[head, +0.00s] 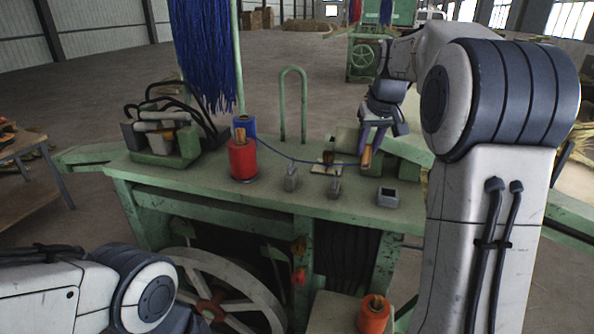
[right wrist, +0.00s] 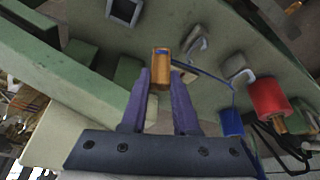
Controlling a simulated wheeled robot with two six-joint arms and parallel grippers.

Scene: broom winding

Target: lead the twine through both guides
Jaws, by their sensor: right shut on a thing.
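The blue twine (head: 300,160) runs from the blue spool (head: 244,126) across the bench to a small wooden block (head: 366,157). My right gripper (head: 374,147) is shut on that block above the bench's right part. The right wrist view shows the block (right wrist: 161,63) between my purple fingers, with the twine (right wrist: 207,82) leaving its side. Two grey guides stand on the bench, a left one (head: 290,180) and a right one (head: 335,187). The twine passes on their far side, seemingly outside both. My left arm shows at the lower left; its gripper is out of sight.
A red spool (head: 243,159) stands in front of the blue one. A grey square socket (head: 388,197) is at the bench's front right. A green hoop (head: 293,104) rises behind, and a machine with black hoses (head: 162,137) stands at left.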

